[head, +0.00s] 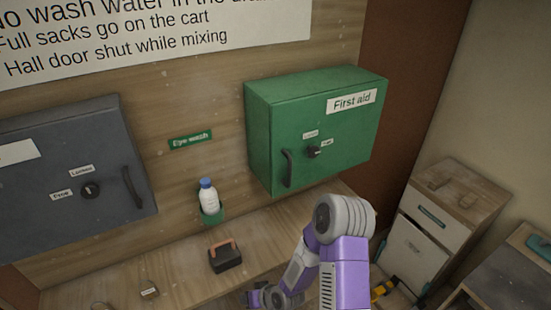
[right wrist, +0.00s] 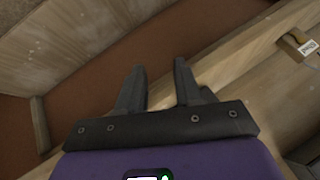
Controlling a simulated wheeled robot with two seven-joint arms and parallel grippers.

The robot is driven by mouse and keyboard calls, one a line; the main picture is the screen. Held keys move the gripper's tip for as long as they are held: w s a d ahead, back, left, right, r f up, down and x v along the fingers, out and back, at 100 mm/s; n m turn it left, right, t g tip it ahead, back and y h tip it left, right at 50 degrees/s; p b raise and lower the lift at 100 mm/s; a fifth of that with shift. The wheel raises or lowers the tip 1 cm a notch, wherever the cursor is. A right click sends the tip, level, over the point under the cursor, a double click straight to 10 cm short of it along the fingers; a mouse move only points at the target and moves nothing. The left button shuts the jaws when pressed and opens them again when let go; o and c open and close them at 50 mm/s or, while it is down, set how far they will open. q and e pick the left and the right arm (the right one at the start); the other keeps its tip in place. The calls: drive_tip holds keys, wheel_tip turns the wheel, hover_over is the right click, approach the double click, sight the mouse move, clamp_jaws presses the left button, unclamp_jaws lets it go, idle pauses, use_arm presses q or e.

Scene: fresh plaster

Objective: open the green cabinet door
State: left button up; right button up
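The green cabinet (head: 270,130) hangs on the wooden wall in the head view, with a "First aid" label. Its door (head: 345,130) is shut. A dark vertical handle (head: 288,168) is at the door's lower left, and a dark knob (head: 314,152) with two small labels sits right of it. My right gripper (head: 262,297) is low at the bottom of the head view, below and apart from the cabinet. The right wrist view shows its two fingers (right wrist: 160,64) spread with nothing between them. My left gripper is out of view.
A grey cabinet (head: 60,180) hangs at left. A white bottle (head: 209,198) stands in a green holder on the wall. A dark box with an orange handle (head: 226,257) and a small tagged item (head: 149,291) lie on the wooden bench. Drawers (head: 425,225) stand at right.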

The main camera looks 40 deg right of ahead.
drive_tip(key=w+d+r+t+h+p, duration=0.1)
drive_tip(key=w+d+r+t, duration=0.2)
drive_tip(key=d+r, duration=0.4)
drive_tip(key=w+d+r+t+h+p, duration=0.1)
drive_tip(key=w+d+r+t, duration=0.15)
drive_tip(key=d+r, duration=0.5)
drive_tip(key=s+d+r+n+t+p, duration=0.1)
drive_tip(key=d+r+t, duration=0.1)
drive_tip(key=r, duration=0.5)
drive_tip(key=d+r+n+t+p, duration=0.1)
drive_tip(key=d+r+t, duration=0.15)
drive_tip(key=r, duration=0.55)
wheel_tip(320, 180, up, 9)
drive_tip(key=n+p, duration=0.2)
drive_tip(key=n, duration=0.1)
hover_over(289, 184)
drive_tip(key=shift+w+d+t+y, duration=0.2)
drive_tip(key=shift+w+t+y, duration=0.1)
drive_tip(key=shift+t, duration=0.1)
clamp_jaws()
